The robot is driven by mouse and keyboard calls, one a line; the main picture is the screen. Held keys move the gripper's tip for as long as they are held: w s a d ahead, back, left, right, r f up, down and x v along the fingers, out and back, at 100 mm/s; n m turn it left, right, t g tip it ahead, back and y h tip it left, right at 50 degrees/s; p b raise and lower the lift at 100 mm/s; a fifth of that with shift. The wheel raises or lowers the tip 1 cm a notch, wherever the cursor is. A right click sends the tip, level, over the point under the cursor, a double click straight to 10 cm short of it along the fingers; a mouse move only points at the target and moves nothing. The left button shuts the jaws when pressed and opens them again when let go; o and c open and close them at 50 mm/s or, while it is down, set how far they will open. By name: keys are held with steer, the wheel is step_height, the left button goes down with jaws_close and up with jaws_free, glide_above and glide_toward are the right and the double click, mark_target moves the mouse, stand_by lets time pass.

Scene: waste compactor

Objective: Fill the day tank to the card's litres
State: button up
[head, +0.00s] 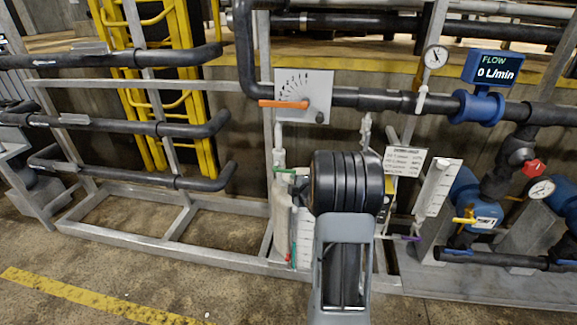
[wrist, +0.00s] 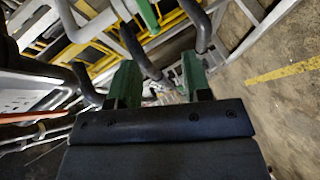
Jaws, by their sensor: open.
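The flow meter (head: 491,67) at upper right reads 0 L/min. A white card (head: 404,160) hangs right of my arm; its print is too small to read. An orange lever (head: 283,104) lies level across a white scale plate (head: 305,88). White sight-gauge panels stand on either side of my arm, one at right (head: 437,188) and one lower left (head: 304,238). I cannot tell which vessel is the day tank. My gripper (wrist: 160,80) shows green fingers, apart and empty, in the wrist view. In the head view my arm hides the fingers.
A dial gauge (head: 435,57) sits on the upper pipe. A red knob (head: 534,168) and a yellow valve handle (head: 464,216) are at right beside blue pumps. Black pipes (head: 130,127) and a metal frame fill the left. The floor in front (head: 220,285) is clear.

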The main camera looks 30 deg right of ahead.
mark_target(290, 172)
steer(key=s+d+f+n+t+y+p, duration=0.2)
steer(key=d+f+n+t+y, duration=0.1)
steer(key=d+n+t, duration=0.15)
steer(key=shift+n+g, duration=0.35)
steer(key=shift+n, duration=0.1)
steer(key=w, duration=0.6)
steer(key=w+p, duration=0.1)
steer(key=w, duration=0.6)
steer(key=shift+r, duration=0.2)
steer(key=shift+s+d, duration=0.1)
jaws_close()
